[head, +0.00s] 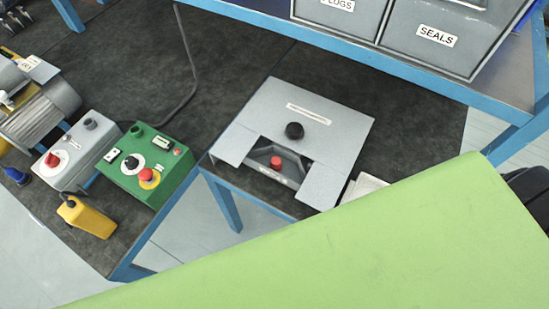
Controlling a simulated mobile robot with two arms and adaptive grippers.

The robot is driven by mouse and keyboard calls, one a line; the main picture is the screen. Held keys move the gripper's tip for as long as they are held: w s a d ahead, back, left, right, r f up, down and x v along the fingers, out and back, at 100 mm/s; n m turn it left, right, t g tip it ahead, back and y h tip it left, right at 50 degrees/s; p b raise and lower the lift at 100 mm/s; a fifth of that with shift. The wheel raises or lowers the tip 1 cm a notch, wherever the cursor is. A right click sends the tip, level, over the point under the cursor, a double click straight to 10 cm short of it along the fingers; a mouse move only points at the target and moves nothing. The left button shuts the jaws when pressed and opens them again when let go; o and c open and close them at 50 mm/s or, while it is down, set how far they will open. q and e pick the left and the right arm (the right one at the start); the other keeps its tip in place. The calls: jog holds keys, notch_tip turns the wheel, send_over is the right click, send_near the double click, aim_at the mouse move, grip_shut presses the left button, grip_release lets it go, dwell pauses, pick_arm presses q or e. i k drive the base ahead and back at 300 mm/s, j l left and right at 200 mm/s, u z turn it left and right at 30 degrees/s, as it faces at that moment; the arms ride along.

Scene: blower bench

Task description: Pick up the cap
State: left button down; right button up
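A small black round piece (294,131), which looks like a cap, sits on top of a grey flat-topped fixture (345,120) on the dark bench. A red round piece (276,162) shows in the fixture's front cutout, just in front of the black one. I cannot tell for sure which of the two is the cap. Neither of my grippers can be made out in the head view.
A large light green surface close to the camera hides the lower right. Left of the fixture stand a green control box (160,188), a grey box (75,150) and a yellow device (87,216). Grey bins, one labelled SEALS (430,55), stand behind. Dark bench lies clear behind the fixture.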

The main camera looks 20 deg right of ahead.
aim_at(276, 163)
jog(key=z, duration=0.7)
